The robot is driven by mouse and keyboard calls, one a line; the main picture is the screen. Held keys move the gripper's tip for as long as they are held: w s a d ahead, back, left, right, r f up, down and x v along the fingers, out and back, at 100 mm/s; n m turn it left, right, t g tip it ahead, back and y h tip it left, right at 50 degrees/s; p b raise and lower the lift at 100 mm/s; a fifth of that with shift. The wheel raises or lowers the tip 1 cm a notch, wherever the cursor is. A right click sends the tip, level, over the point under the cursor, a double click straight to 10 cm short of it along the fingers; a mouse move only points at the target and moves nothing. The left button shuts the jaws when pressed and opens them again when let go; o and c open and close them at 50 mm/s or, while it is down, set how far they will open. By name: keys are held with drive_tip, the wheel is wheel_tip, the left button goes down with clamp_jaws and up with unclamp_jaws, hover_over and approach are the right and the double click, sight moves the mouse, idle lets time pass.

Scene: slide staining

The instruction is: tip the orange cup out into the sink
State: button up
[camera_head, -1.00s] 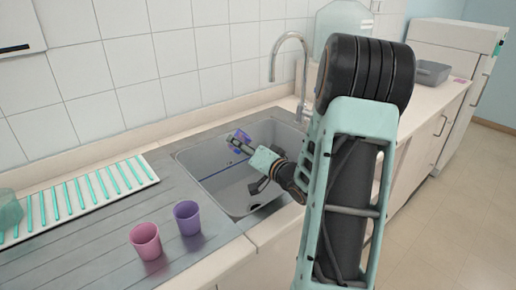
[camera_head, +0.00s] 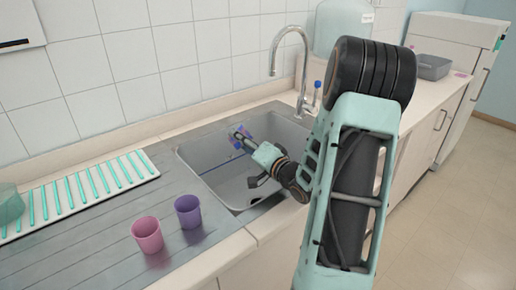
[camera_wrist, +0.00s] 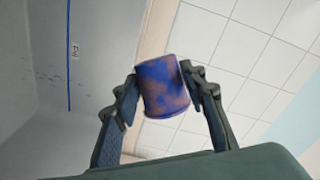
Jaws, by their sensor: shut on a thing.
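My gripper (camera_wrist: 165,110) is shut on a cup (camera_wrist: 162,88) whose wall is blue with orange-brown patches. In the wrist view the cup sits between the two fingertips; its contents cannot be made out. In the head view the held cup (camera_head: 238,132) is small and tilted, above the grey sink (camera_head: 205,160), near its back wall. The sink basin has a blue line with a small label on its wall, seen in the wrist view, and a few dark specks (camera_wrist: 45,78).
A pink cup (camera_head: 147,236) and a purple cup (camera_head: 188,212) stand upright on the ridged drainboard left of the sink. A white rack with green bars (camera_head: 80,190) lies behind them.

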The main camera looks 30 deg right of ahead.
drive_tip(key=shift+r+m, duration=0.2)
drive_tip(key=shift+m, duration=0.1)
drive_tip(key=shift+d+r+m+p, duration=0.1)
drive_tip(key=shift+r+m+p, duration=0.2)
drive_tip(key=shift+m+p, duration=0.4)
drive_tip(key=shift+t, duration=0.3)
drive_tip(key=shift+d+r+m, duration=0.15)
drive_tip(key=shift+d+m, duration=0.2)
drive_tip(key=shift+m, duration=0.25)
drive_tip(key=shift+s+d+r+m+p, duration=0.1)
drive_tip(key=shift+d+r+m+p, duration=0.2)
drive_tip(key=shift+d+m+p, duration=0.25)
drive_tip(key=shift+r+m+p, duration=0.1)
drive_tip(key=shift+m+p, duration=0.35)
drive_tip(key=shift+a, duration=0.3)
drive_tip(key=shift+m, duration=0.3)
drive_tip(key=shift+r+m+t+p, duration=0.15)
drive_tip(key=shift+m+t+p, duration=0.15)
drive_tip(key=shift+t+p, duration=0.15)
